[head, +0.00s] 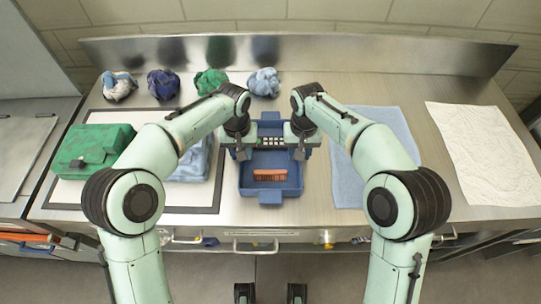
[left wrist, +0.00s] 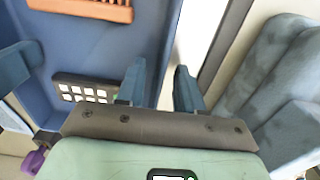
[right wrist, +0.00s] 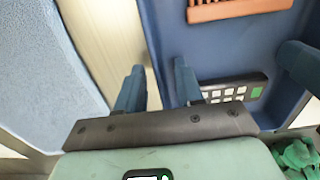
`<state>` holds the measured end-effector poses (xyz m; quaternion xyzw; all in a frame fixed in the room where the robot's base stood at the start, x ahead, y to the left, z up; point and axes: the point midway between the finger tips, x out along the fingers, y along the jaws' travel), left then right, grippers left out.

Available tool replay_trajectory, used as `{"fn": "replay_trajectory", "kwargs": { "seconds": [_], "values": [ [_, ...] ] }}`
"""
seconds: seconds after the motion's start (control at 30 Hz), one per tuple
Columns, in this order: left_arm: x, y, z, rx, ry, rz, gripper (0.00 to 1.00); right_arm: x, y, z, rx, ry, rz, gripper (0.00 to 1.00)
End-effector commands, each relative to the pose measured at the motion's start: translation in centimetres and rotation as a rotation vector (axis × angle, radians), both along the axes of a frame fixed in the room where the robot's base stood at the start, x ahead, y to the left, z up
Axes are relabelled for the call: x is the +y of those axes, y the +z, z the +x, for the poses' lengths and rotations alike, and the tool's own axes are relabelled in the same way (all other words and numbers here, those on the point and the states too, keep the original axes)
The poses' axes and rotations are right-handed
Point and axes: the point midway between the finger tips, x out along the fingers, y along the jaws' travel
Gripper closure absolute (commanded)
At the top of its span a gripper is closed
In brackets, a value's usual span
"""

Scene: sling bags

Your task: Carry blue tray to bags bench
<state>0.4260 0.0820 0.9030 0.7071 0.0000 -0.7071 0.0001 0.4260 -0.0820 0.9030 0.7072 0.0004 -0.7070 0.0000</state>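The blue tray (head: 270,185) sits on the metal bench between my arms, with tabs at its front and back. An orange-brown brush-like piece (head: 270,175) lies in its front part and a dark block with white squares (head: 271,141) lies farther back. My left gripper (head: 241,150) is at the tray's left wall; in the left wrist view its fingers stand apart on either side of the tray wall (left wrist: 155,45). My right gripper (head: 301,148) is at the right wall; in the right wrist view its fingers also straddle the wall (right wrist: 155,45) with a gap. Both look open.
A green bag (head: 88,150) and a grey-blue bag (head: 195,163) lie on a dark-bordered white mat (head: 75,195) at left. Several crumpled cloth bundles (head: 163,84) line the back. A light blue towel (head: 390,130) and a white towel (head: 485,150) lie at right.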

Motion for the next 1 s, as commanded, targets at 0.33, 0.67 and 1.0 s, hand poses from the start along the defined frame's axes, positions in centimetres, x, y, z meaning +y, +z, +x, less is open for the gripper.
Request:
{"fn": "replay_trajectory", "kwargs": {
  "seconds": [0.33, 0.67, 1.0],
  "values": [
    [0.0, -0.3, 0.0, 0.000, 0.000, 0.000, 0.64, 0.0, -0.3, 0.0, 0.001, -0.001, -0.001, 0.64],
    [0.0, -0.3, 0.0, 0.000, 0.000, 0.000, 1.00, 0.0, -0.3, 0.0, 0.000, -0.001, 0.000, 1.00],
    [0.0, 0.8, 0.2, -0.005, 0.000, 0.000, 1.00, 0.0, 0.8, 0.2, -0.005, -0.001, 0.000, 1.00]
  ]
}}
